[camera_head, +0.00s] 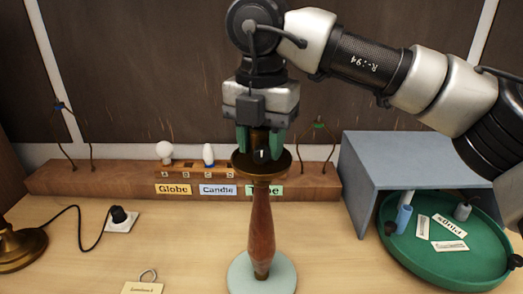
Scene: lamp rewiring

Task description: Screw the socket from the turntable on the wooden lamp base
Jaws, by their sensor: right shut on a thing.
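The wooden lamp base (262,228) stands upright at the centre, with a reddish turned stem and a dark dish-like top (241,164). My right gripper (260,141) points straight down over this top, its green fingers shut on a small dark socket (261,155). The socket is at the middle of the dish; I cannot tell whether it touches the thread. The green turntable (478,272) is at the right, partly under a grey-blue cover. A blue cylinder (403,219), a grey piece (462,211) and white labels are on it. My left gripper is not in view.
A wooden rack (100,180) at the back holds bulbs above tags reading Globe, Candle and Tube. The grey-blue cover (400,150) stands right of the lamp. A pale round pad (240,278) is under the lamp. A black plug (118,215) and a brass base (22,250) are at left.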

